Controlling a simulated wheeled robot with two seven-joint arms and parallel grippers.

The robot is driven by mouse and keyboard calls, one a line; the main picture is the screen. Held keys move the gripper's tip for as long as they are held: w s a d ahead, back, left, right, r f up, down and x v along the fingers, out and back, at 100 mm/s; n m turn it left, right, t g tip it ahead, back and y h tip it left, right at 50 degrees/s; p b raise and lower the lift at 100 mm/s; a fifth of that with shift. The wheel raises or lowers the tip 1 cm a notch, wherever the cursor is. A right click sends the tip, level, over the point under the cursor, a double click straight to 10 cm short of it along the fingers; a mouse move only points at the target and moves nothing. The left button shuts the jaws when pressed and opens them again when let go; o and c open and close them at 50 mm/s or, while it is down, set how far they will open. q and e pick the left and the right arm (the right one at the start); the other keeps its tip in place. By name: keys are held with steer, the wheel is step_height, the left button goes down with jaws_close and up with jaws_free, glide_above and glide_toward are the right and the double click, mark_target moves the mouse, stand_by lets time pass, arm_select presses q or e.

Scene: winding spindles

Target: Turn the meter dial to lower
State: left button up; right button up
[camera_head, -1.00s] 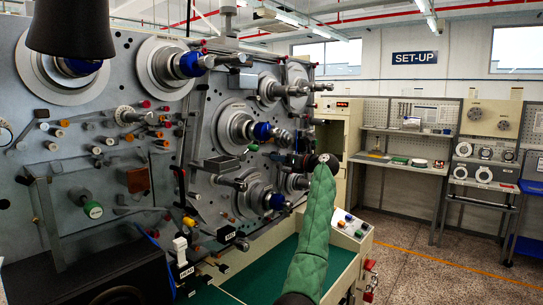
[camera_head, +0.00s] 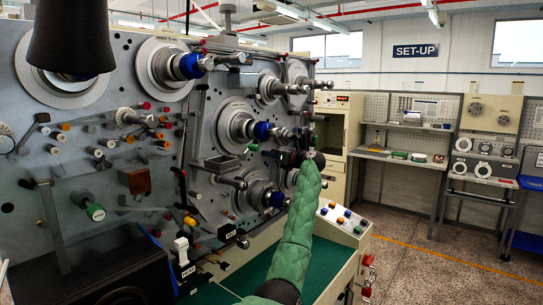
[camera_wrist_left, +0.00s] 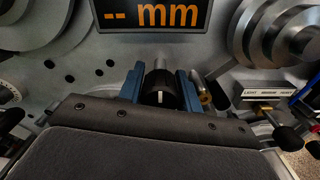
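The meter dial (camera_wrist_left: 160,94) is a black knob with a white mark, under a display (camera_wrist_left: 152,14) that reads "-- mm" in orange, in the left wrist view. My left gripper (camera_wrist_left: 160,82) has its two blue fingers on either side of the knob, close to it; contact is not clear. In the head view my green-sleeved arm (camera_head: 298,230) reaches up to the machine's right side, with the left gripper (camera_head: 300,159) at its end. Its fingers and the dial are hidden or too small there. My right gripper is not in view.
The machine panel (camera_head: 70,150) carries several protruding spindles (camera_head: 240,125) and small knobs. In the wrist view a labelled block (camera_wrist_left: 265,93) and a large chuck (camera_wrist_left: 290,35) are right of the dial. A button console (camera_head: 343,222) stands right of my arm, with open floor (camera_head: 430,265) beyond.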

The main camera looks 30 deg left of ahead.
arm_select(q)
steer(key=c, duration=0.5)
